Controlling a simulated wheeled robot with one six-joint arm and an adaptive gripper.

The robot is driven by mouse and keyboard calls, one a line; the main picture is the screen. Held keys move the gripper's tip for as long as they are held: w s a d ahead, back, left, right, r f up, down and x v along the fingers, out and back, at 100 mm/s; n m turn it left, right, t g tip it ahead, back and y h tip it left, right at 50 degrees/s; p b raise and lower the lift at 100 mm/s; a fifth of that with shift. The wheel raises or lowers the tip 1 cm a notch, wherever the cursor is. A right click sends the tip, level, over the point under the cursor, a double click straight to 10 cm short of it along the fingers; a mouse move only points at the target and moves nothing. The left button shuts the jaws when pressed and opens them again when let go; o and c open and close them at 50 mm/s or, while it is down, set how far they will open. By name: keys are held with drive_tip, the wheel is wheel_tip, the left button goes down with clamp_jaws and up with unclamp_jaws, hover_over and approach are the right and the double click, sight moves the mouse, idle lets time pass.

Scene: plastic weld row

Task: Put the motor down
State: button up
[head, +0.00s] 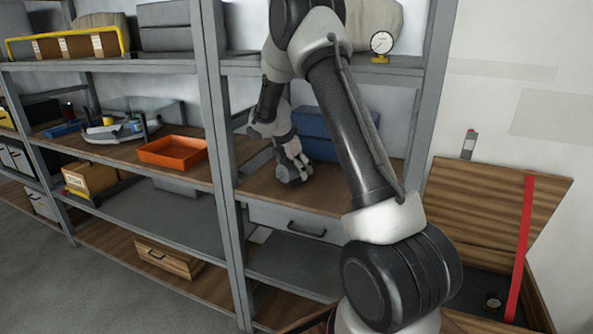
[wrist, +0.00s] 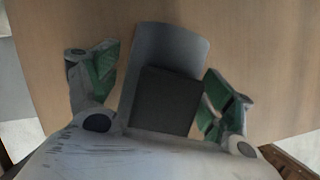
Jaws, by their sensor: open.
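The motor (wrist: 170,55) is a grey rounded body with a dark square block on it. In the wrist view it lies between the two green-padded fingers of my gripper (wrist: 158,66). The fingers are spread, with a gap on the left side; the right finger is very close to the dark block, and I cannot tell if it touches. The motor appears to rest on the wooden shelf board (wrist: 265,50). In the head view the motor (head: 291,174) shows as a small dark shape under my gripper (head: 297,163), partly hidden by it.
A blue case (head: 318,135) stands behind my gripper, partly hidden by my arm. An orange tray (head: 172,151) sits on the shelf left of the upright post (head: 213,110). A dial gauge (head: 381,43) stands on the shelf above. A wooden crate with an open lid (head: 500,205) is at the right.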

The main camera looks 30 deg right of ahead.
drive_tip(key=v, duration=0.2)
drive_tip(key=a+v, duration=0.1)
drive_tip(key=v, duration=0.2)
drive_tip(key=shift+s+a+f, duration=0.1)
drive_tip(key=s+a, duration=0.1)
drive_tip(key=a, duration=0.2)
drive_tip(key=s+a, duration=0.1)
drive_tip(key=a, duration=0.5)
drive_tip(key=shift+s+a+f, duration=0.1)
drive_tip(key=shift+s+a, duration=0.2)
drive_tip(key=shift+s, duration=0.1)
drive_tip(key=shift+s+a, duration=0.15)
drive_tip(key=s+d+r+m+t+y, duration=0.1)
drive_tip(key=s+d+r+m, duration=0.1)
drive_tip(key=s+r+m, duration=0.8)
drive_tip(key=s+d+r+m+t+y, duration=0.15)
drive_tip(key=s+r+m, duration=0.25)
drive_tip(key=s+r, duration=0.7)
drive_tip(key=s+f+m+y, duration=0.1)
drive_tip(key=s+f+m, duration=0.1)
drive_tip(key=s, duration=0.5)
drive_tip(key=s+a+f+m, duration=0.1)
drive_tip(key=s+f+m, duration=0.1)
drive_tip(key=s+m, duration=0.3)
drive_tip(key=s, duration=0.3)
drive_tip(key=shift+y, duration=0.35)
